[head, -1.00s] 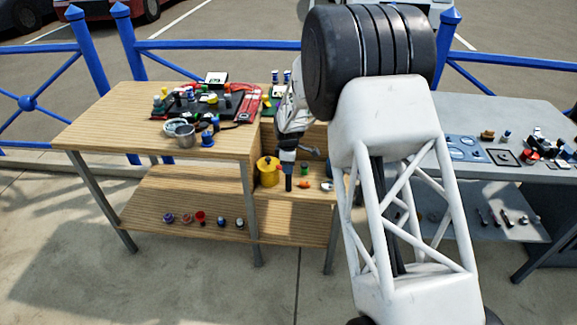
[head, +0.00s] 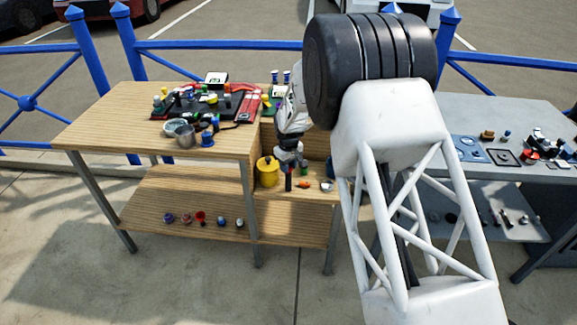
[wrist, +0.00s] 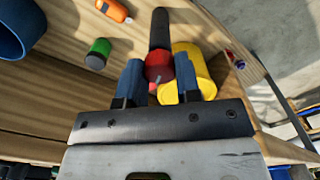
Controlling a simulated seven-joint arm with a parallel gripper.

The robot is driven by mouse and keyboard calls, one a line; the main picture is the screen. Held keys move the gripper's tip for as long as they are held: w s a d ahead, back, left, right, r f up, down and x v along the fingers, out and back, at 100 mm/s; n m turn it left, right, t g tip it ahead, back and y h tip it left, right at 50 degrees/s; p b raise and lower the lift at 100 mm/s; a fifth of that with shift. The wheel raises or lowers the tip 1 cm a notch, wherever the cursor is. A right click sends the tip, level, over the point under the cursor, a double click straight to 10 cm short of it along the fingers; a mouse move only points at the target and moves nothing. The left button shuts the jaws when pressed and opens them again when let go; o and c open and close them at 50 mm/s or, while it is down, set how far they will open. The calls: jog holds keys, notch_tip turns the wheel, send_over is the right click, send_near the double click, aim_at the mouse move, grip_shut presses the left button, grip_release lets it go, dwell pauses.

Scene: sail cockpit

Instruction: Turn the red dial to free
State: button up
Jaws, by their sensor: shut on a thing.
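The red dial (wrist: 158,66) shows in the wrist view as a rounded red end with a small light mark, at the near end of a dark post (wrist: 160,28). The post with its red top also stands on the lower wooden ledge in the head view (head: 289,181). My gripper (wrist: 158,76) has its two blue fingers on either side of the dial and is shut on it. In the head view my gripper (head: 288,164) is small and sits right at the top of the post. I cannot read any marking for free.
A yellow pot (head: 267,172) stands close to the left of the post; a green-topped jar (wrist: 98,54) and an orange item (wrist: 114,10) lie on the other side. A blue container (wrist: 18,28) is farther off. The higher wooden table (head: 95,112) holds clutter.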

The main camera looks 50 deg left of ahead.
jog(key=shift+m, duration=1.5)
jog(key=o, duration=0.9)
jog(key=shift+r, duration=0.1)
jog(key=shift+r, duration=3.8)
